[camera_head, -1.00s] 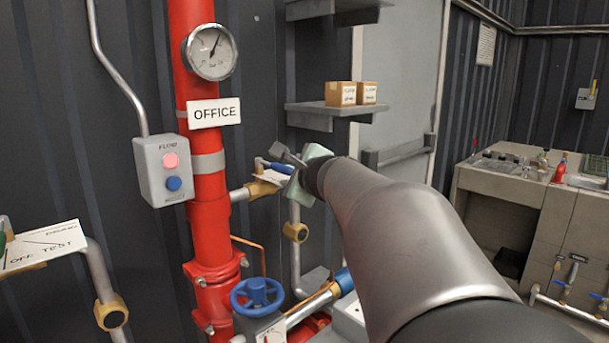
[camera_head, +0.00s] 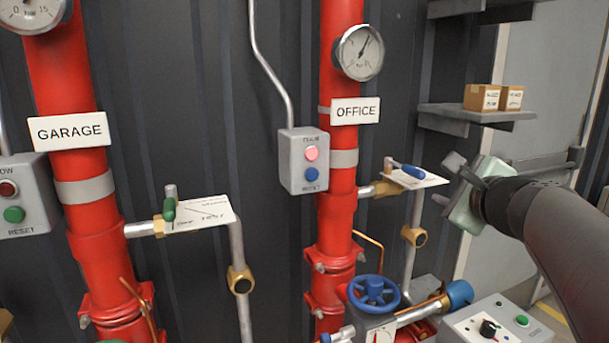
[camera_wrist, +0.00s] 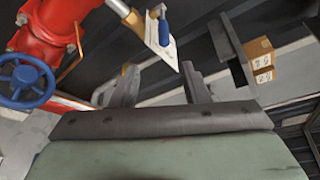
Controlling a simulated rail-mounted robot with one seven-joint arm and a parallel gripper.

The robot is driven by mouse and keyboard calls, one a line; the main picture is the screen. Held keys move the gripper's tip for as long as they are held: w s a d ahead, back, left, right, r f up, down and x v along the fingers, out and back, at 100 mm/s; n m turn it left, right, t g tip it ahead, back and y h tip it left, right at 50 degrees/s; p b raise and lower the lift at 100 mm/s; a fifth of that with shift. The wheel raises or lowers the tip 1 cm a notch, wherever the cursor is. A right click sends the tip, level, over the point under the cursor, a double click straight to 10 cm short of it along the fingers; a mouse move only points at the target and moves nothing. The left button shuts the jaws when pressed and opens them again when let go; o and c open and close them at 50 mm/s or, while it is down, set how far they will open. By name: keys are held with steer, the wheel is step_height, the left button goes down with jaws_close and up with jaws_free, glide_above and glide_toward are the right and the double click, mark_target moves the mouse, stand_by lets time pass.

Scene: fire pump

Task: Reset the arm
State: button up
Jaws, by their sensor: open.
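My gripper (camera_head: 447,180) is at the right in the head view, held in the air to the right of the OFFICE pipe's test valve. In the wrist view its two fingers (camera_wrist: 160,88) stand apart with nothing between them. The OFFICE test valve with a blue handle (camera_head: 406,170) and a white card is just left of the gripper and apart from it. It also shows beyond the fingers in the wrist view (camera_wrist: 162,32). My arm reaches in from the right edge.
The red OFFICE pipe (camera_head: 335,215) carries a gauge (camera_head: 359,52), and a grey button box (camera_head: 304,161) hangs beside it. The red GARAGE pipe (camera_head: 80,205) is at the left. A blue handwheel (camera_head: 373,293) is below. A shelf with two boxes (camera_head: 492,97) is above the gripper.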

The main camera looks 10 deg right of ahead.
steer(key=s+a+f+n+g+y+p, duration=0.2)
steer(key=a+f+n+g+y, duration=0.15)
steer(key=a+f+n, duration=0.55)
steer(key=s+a+f+n+g+y+p, duration=0.2)
steer(key=a+f+n+g+p, duration=0.15)
steer(key=a+f+n, duration=0.45)
steer(key=s+a+f+n+g+h+p, duration=0.1)
steer(key=s+a+f+n+g, duration=0.1)
steer(key=s, duration=0.5)
steer(key=s+a+f+n+g+h+p, duration=0.1)
steer(key=s+a+f+n+g+h, duration=0.1)
steer(key=s+f+n+g, duration=0.3)
steer(key=shift+s+a+f+n+g+p, duration=0.2)
steer(key=shift+s+n+g+p, duration=0.2)
steer(key=shift+s+n, duration=0.75)
